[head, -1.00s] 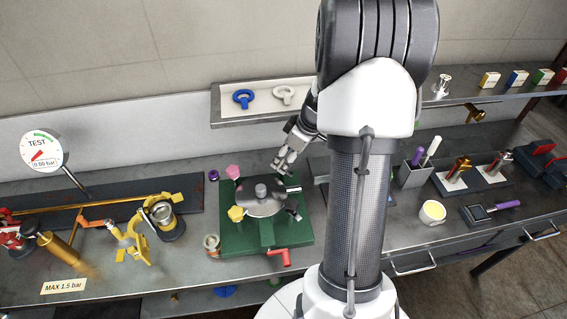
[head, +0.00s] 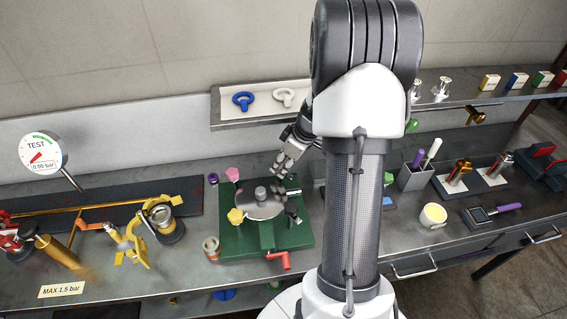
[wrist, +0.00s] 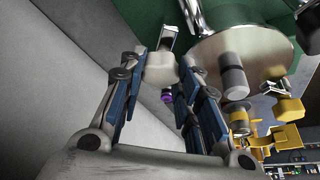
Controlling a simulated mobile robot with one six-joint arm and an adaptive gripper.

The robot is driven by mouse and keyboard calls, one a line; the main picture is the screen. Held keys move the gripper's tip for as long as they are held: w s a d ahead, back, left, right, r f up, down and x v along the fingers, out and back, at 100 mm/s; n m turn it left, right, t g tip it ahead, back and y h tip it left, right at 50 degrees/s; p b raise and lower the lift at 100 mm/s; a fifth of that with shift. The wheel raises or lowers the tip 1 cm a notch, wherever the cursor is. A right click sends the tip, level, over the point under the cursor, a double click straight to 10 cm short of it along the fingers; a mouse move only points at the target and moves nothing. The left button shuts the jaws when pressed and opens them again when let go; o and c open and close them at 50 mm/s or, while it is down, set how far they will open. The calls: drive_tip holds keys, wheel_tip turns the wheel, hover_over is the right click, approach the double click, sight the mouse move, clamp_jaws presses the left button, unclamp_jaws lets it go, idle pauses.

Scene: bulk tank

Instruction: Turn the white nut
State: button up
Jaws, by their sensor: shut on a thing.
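The white nut (wrist: 160,68) shows between my fingertips in the wrist view, a pale rounded block near a metal bolt end. My gripper (wrist: 158,75) is shut on it, with blue-padded fingers on both sides. In the head view my gripper (head: 281,172) reaches the back right edge of the round steel lid (head: 259,205) on the green base (head: 230,245). The nut is hidden by the fingers there. A pink nut (head: 232,174) and a yellow nut (head: 236,216) sit around the lid's left side.
A red crank handle (head: 280,258) sticks out at the base's front. A shelf (head: 222,117) with a blue ring (head: 243,101) and a white ring (head: 284,97) hangs behind. Brass valve fittings (head: 130,240) stand left; a cup (head: 433,215) stands right.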

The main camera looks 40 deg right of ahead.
drive_tip(key=c, duration=0.3)
drive_tip(key=shift+c, duration=0.2)
